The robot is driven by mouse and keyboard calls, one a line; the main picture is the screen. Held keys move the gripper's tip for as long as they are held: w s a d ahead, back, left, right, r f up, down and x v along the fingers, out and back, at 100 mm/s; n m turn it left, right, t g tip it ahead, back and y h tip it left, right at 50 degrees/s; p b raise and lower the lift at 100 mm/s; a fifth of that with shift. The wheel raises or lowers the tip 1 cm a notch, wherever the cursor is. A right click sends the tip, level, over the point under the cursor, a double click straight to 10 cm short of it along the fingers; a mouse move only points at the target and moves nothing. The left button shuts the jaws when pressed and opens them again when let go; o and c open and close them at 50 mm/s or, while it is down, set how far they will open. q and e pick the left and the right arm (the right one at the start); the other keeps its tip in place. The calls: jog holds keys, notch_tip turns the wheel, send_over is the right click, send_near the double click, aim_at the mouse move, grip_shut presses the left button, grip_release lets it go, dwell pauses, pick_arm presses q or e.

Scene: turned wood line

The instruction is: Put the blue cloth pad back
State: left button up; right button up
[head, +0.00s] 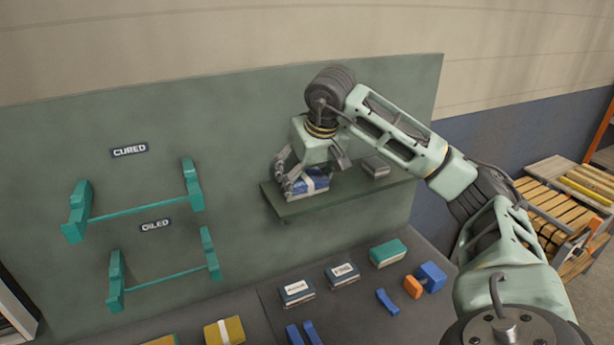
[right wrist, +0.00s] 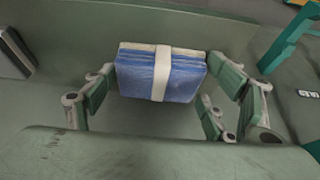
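The blue cloth pad (head: 314,182) is a folded blue block with a white band around it. It is at the left part of the green wall shelf (head: 345,199). My right gripper (head: 299,181) reaches down over it, and its fingers hide part of it. In the right wrist view, the pad (right wrist: 183,82) sits between the fingers of the gripper (right wrist: 160,85), whose tips meet its left and right sides. Whether the pad's underside rests on the shelf is hard to tell. My left gripper is out of view.
A grey box (head: 376,166) stands on the shelf's right part. Teal brackets labelled CURED (head: 129,151) and OILED (head: 156,225) are on the panel at left. The bench below holds boxes, a teal pad (head: 388,253), blue and orange blocks, and a yellow pad (head: 224,331).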

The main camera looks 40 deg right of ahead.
jog(key=shift+o, duration=1.3)
jog(key=shift+s+r, duration=0.1)
jog(key=shift+r, duration=0.35)
jog(key=v, duration=1.1)
jog(key=shift+r, duration=0.25)
